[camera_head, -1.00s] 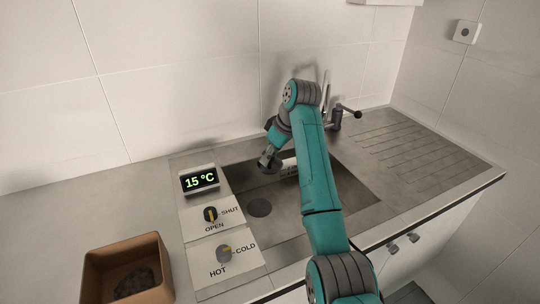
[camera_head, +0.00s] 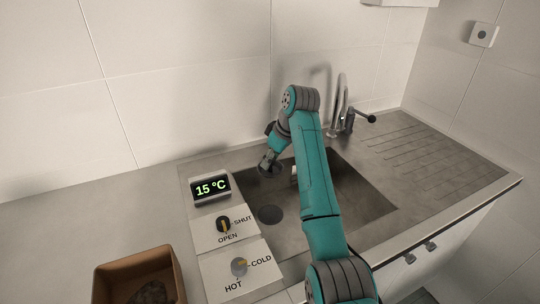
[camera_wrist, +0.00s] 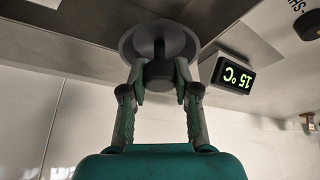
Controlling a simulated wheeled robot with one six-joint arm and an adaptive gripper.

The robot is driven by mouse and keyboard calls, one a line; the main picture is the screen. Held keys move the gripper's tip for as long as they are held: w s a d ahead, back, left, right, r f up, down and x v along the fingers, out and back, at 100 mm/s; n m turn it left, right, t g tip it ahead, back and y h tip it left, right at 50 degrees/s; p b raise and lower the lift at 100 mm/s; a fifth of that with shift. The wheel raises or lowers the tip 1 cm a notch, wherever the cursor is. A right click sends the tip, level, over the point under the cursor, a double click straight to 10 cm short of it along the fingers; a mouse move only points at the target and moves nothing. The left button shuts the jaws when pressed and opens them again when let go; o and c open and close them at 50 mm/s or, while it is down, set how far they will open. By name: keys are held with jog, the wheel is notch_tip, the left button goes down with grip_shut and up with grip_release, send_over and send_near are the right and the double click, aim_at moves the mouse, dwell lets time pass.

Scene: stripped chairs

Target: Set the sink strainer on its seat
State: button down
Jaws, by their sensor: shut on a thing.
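The sink strainer (camera_wrist: 132,39) is a grey disc with a dark knob, seen in the wrist view. My gripper (camera_wrist: 160,78) is shut on the knob, one finger on each side. In the head view my gripper (camera_head: 268,163) is over the back left part of the sink, with the strainer (camera_head: 272,172) at its tip. A dark round spot on the sink floor (camera_head: 270,214), which looks like the seat, lies nearer the front than the strainer. The strainer is apart from it in the picture; its exact height cannot be told.
A display reading 15 °C (camera_head: 210,189) and panels with a SHUT/OPEN knob (camera_head: 223,224) and a COLD/HOT knob (camera_head: 239,267) flank the sink's left. A brown box (camera_head: 112,283) stands front left. The tap (camera_head: 345,115) is behind, and the ribbed drainboard (camera_head: 430,150) right.

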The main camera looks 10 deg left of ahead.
jog(key=shift+f, duration=9.45)
jog(key=shift+f, duration=0.75)
jog(key=c, duration=0.8)
grip_release()
